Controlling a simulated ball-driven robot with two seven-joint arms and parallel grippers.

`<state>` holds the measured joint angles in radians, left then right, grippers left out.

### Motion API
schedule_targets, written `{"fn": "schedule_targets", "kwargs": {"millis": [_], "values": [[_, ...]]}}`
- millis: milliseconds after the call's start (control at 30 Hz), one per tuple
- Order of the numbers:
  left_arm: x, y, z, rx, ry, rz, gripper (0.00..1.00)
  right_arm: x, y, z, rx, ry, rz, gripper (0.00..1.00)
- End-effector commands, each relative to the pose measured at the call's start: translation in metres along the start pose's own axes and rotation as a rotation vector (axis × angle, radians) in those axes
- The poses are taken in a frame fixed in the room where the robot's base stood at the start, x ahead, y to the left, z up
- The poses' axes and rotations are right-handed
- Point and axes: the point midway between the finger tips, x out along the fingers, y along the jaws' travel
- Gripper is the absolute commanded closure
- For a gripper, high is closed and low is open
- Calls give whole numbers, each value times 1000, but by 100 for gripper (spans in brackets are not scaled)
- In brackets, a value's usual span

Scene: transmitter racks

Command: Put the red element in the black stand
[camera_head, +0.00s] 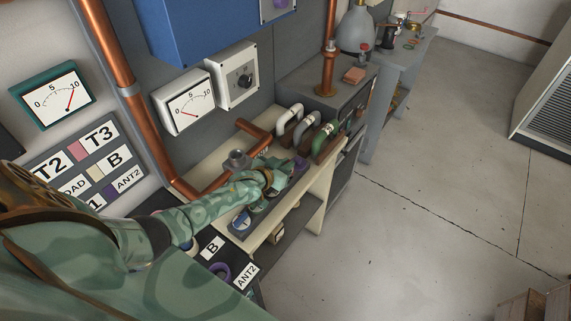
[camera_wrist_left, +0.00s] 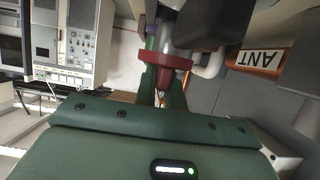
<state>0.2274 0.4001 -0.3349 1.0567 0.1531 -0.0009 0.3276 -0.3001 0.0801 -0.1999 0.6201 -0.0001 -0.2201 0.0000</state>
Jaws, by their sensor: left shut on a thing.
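My left arm comes in from the left in the head view and its gripper (camera_head: 268,187) is over the cream bench. In the left wrist view the green fingers are shut on a red element (camera_wrist_left: 168,61), which shows as a red collar with a greyish shaft above it. In the head view the red element is hard to make out behind the gripper. A black stand (camera_head: 237,262) with labels B and ANT2 and with coloured rings, one purple, lies below my forearm at the lower left; my arm hides part of it. My right gripper is not in view.
Bent white, grey and green pipes (camera_head: 328,129) stand beyond the gripper on the bench, near a grey cabinet. A copper pipe (camera_head: 212,184) runs along the wall behind. Meters and a blue box (camera_head: 207,32) hang above.

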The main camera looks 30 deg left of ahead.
Motion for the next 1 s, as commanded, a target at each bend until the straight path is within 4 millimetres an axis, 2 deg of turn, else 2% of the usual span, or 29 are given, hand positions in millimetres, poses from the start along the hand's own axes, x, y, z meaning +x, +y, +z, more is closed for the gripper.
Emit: {"fn": "schedule_targets", "kwargs": {"millis": [700,1000], "values": [[0,0,0,0,1,0,100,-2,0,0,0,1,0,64],[2,0,6,0,1,0,100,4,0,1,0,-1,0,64]]}}
